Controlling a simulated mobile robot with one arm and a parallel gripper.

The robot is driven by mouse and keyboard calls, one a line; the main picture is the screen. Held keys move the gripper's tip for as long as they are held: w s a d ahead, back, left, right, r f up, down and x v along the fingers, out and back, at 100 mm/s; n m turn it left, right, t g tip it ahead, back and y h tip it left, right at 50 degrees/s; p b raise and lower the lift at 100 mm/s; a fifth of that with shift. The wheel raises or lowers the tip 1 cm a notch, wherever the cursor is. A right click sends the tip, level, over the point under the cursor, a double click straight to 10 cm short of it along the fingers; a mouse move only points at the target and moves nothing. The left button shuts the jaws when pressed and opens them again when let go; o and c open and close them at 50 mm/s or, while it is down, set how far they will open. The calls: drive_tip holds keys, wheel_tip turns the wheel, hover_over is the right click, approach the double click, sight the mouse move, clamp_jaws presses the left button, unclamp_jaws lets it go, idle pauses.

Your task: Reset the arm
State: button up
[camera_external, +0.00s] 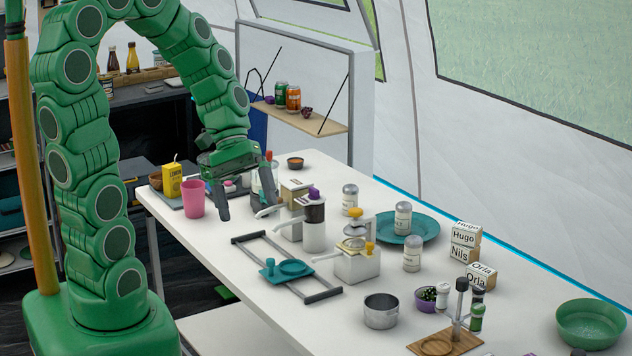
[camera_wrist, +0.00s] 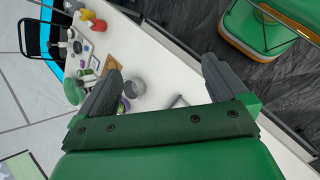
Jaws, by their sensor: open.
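My green arm arches up from its base at the left and bends down over the far left part of the white table. My gripper (camera_external: 248,188) is open, with its two dark grey fingers spread apart. It hangs above the table near the pink cup (camera_external: 193,198) and a white bottle with a red top (camera_external: 267,178). In the wrist view my gripper (camera_wrist: 160,92) also shows open, with nothing between its fingers. Part of the bottle and the things behind the fingers are hidden.
The white table (camera_external: 230,258) holds a dark rack (camera_external: 286,268), dispensers, jars, a teal plate (camera_external: 425,229), name blocks (camera_external: 466,238), a metal pot (camera_external: 381,311) and a green bowl (camera_external: 590,323). A shelf (camera_external: 320,121) with cans stands behind. The table's front left is bare.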

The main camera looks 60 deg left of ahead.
drive_tip(key=s+a+r+m+y, duration=0.1)
drive_tip(key=s+m+y, duration=0.1)
drive_tip(key=s, duration=0.2)
drive_tip(key=s+a+r+m+y, duration=0.1)
drive_tip(key=s+a+m+y, duration=0.1)
drive_tip(key=s+m, duration=0.1)
drive_tip(key=s+a+r+m+g+y, duration=0.1)
drive_tip(key=s+m+y, duration=0.1)
drive_tip(key=s, duration=0.3)
drive_tip(key=shift+s+a+m+y, duration=0.25)
drive_tip(key=shift+s+m+y, duration=0.05)
drive_tip(key=shift+y, duration=0.2)
